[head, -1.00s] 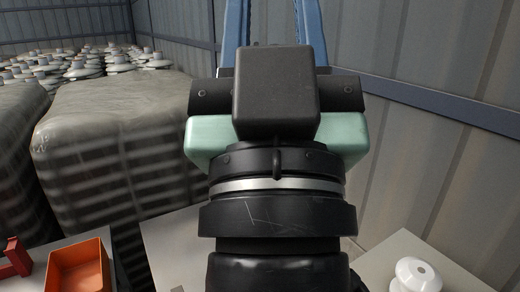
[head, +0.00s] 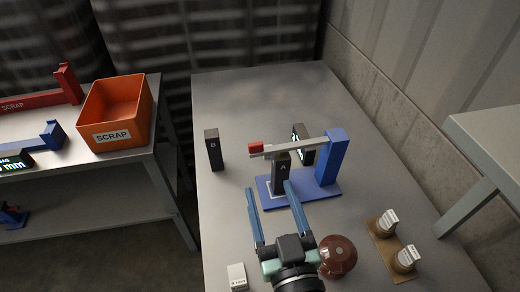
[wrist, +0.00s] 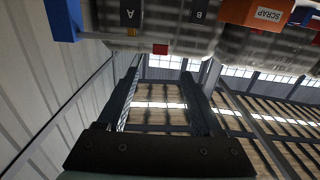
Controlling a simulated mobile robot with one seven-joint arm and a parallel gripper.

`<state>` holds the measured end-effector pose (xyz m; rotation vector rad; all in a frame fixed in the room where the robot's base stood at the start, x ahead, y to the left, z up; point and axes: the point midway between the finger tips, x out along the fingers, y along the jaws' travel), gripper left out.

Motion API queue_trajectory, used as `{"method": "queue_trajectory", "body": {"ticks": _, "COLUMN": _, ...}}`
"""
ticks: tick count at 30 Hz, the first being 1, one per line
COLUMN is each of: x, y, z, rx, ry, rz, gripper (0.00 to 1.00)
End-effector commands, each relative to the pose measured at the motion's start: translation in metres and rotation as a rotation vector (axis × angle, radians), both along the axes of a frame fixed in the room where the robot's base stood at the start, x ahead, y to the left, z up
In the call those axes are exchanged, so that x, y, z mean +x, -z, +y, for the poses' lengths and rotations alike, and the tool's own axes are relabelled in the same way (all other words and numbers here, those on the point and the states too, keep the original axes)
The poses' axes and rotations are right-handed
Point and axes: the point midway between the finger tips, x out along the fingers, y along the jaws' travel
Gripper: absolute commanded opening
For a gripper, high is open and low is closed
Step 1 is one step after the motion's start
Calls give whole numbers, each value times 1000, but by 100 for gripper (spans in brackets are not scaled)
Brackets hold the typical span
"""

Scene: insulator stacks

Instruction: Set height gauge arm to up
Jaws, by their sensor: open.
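The height gauge stands on the near table in the head view, with a blue base and upright blue post (head: 332,158). Its thin grey arm (head: 300,146) runs left from the post, roughly level, and ends in a red tip (head: 256,147). A dark block marked A (head: 281,175) stands under the arm; I cannot tell whether they touch. My gripper (head: 269,186) is open and empty, its blue fingers just in front of the gauge base. In the wrist view the red tip (wrist: 160,48) shows just beyond my open fingers (wrist: 161,66).
A dark block marked B (head: 212,150) stands left of the gauge. A brown ball-like insulator (head: 338,257) is beside my wrist, with a brown board (head: 390,249) holding white-topped pieces further right. An orange SCRAP bin (head: 116,112) sits on the left table. The table's back is clear.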

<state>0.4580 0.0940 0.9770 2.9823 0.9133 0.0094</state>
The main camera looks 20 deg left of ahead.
Motion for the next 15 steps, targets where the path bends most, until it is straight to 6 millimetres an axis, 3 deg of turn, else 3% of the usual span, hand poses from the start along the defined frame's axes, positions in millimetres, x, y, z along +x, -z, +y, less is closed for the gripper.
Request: {"method": "queue_trajectory", "body": {"ticks": 15, "x": 79, "y": -6, "z": 54, "rx": -1, "ry": -3, "rz": -3, "gripper": 68}}
